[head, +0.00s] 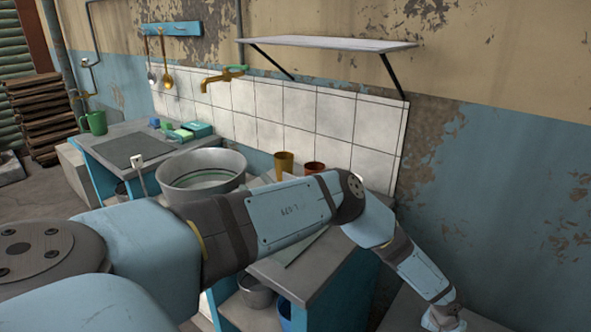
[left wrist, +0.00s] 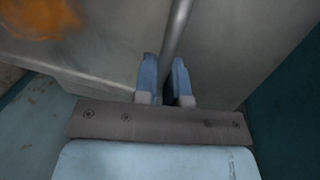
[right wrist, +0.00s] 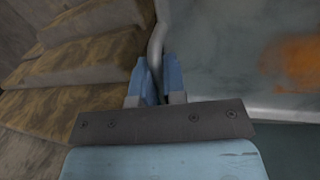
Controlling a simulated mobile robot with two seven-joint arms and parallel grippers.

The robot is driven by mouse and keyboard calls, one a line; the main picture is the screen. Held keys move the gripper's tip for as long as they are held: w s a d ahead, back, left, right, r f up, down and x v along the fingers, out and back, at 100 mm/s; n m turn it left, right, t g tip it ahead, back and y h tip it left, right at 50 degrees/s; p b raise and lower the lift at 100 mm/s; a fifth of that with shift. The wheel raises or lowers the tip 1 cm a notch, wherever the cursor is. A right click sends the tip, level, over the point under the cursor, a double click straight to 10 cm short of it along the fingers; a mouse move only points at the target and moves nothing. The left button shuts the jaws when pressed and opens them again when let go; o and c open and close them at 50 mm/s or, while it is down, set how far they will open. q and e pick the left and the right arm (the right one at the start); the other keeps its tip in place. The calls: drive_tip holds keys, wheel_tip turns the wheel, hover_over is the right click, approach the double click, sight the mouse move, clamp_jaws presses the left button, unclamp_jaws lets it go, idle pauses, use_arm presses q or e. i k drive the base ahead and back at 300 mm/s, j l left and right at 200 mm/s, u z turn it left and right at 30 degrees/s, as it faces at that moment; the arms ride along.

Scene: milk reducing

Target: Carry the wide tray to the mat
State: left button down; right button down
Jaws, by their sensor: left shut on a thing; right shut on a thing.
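The wide tray shows as a grey metal surface with a blurred orange patch in the left wrist view (left wrist: 75,55) and the right wrist view (right wrist: 225,60). My left gripper (left wrist: 165,78) is shut on a grey bar at one side of it, which I take as its handle. My right gripper (right wrist: 156,80) is shut on a similar grey bar at another side. The whole tray is not visible in the head view. A dark flat mat (head: 133,148) lies on the left counter in the head view.
A large metal basin (head: 202,170) stands right of the mat. A green mug (head: 97,122), a teal box (head: 197,129) and small blocks sit around the mat. A shelf (head: 325,43) and a tap (head: 222,75) project from the wall. Stacked wood (head: 45,112) stands far left.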

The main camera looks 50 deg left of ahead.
sight(127, 150)
drive_tip(key=z, duration=1.8)
drive_tip(key=k+z, duration=0.25)
drive_tip(key=k, duration=0.25)
drive_tip(key=k+z, duration=0.25)
drive_tip(key=k, duration=0.25)
drive_tip(key=k+z, duration=0.15)
drive_tip(key=k, duration=0.4)
drive_tip(key=k+j+u, duration=0.15)
drive_tip(key=k, duration=1.45)
